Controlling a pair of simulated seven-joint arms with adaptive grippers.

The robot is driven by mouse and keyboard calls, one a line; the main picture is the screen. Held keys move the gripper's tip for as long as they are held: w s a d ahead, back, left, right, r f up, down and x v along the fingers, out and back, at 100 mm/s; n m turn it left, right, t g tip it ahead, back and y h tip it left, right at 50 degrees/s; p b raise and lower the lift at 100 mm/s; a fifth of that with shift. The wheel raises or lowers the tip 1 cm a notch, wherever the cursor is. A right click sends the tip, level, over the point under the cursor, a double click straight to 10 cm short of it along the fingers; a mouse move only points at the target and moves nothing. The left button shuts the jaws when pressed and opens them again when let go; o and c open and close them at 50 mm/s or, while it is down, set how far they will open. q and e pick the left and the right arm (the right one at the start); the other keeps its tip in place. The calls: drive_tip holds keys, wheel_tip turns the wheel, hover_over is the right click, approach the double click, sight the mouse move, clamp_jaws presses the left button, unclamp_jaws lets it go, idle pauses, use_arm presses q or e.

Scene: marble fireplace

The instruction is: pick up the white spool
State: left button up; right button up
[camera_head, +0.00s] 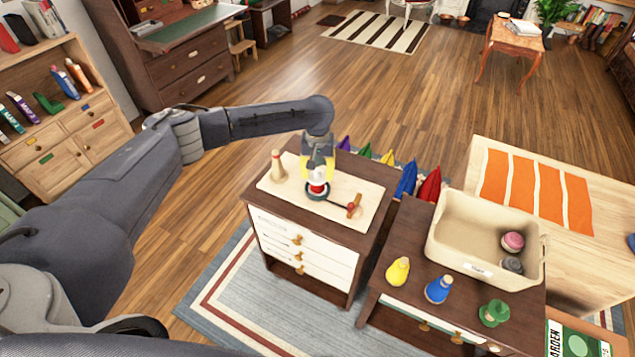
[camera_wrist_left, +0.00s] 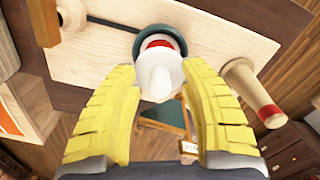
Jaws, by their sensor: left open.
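The white spool (camera_wrist_left: 161,78) stands on a pale board (camera_head: 337,222) atop a small dark wooden cabinet. A red band shows on it, and a dark green ring (camera_wrist_left: 139,45) lies around or behind its base. In the head view the spool (camera_head: 317,181) is partly hidden under my left gripper (camera_head: 318,172). The yellow fingers of that gripper (camera_wrist_left: 163,110) are open, one on each side of the spool in the wrist view, with gaps visible. My right gripper is not in view.
A wooden peg (camera_head: 278,167) stands left of the spool on the board. A wooden piece with a red ball (camera_head: 354,206) lies to the right. A beige bin (camera_head: 465,233) and yellow (camera_head: 398,271), blue (camera_head: 438,289) and green (camera_head: 494,313) pieces sit on the neighbouring table.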

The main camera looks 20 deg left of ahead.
use_arm(q)
clamp_jaws()
drive_tip(key=shift+r, duration=0.15)
idle(0.4)
